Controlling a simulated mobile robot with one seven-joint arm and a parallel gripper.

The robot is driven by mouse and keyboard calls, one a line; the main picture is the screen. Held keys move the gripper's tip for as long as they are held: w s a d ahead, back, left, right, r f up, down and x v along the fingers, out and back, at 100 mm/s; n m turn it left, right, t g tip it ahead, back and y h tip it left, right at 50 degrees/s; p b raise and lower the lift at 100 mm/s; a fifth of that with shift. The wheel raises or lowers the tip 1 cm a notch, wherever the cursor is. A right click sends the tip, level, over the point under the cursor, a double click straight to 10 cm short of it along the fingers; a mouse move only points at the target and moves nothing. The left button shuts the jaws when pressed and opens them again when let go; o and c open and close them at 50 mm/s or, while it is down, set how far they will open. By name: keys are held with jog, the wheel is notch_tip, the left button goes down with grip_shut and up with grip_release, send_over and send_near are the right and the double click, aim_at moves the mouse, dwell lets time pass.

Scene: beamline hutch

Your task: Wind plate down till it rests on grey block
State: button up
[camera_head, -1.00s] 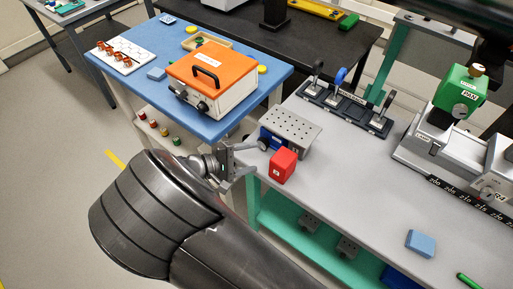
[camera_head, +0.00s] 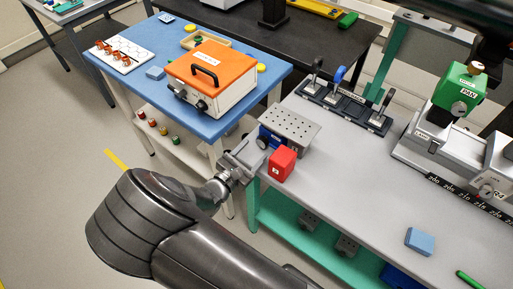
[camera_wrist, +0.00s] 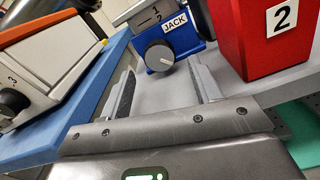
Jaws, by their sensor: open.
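The perforated grey plate (camera_head: 290,130) sits on top of the blue jack (camera_head: 268,136) at the near-left edge of the grey bench. In the wrist view the jack (camera_wrist: 174,52) carries a JACK label and a round grey knob (camera_wrist: 159,56) on its front, below a grey part marked 1 and 2. My gripper (camera_wrist: 162,73) is open and empty. Its fingers point at the jack, with the knob seen between them; contact is not visible. In the head view my gripper (camera_head: 250,155) is beside the knob end of the jack. I cannot make out a grey block under the plate.
A red block (camera_head: 282,163) marked 2 (camera_wrist: 283,16) stands close to the right of my gripper. An orange-lidded box (camera_head: 210,73) is on the blue table (camera_head: 135,82) at left. Levers (camera_head: 340,90) stand behind the plate. The bench front has free room.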

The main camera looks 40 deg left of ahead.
aim_at(264, 140)
jog(key=shift+w, duration=1.25)
jog(key=shift+c, duration=0.5)
jog(key=c, duration=0.9)
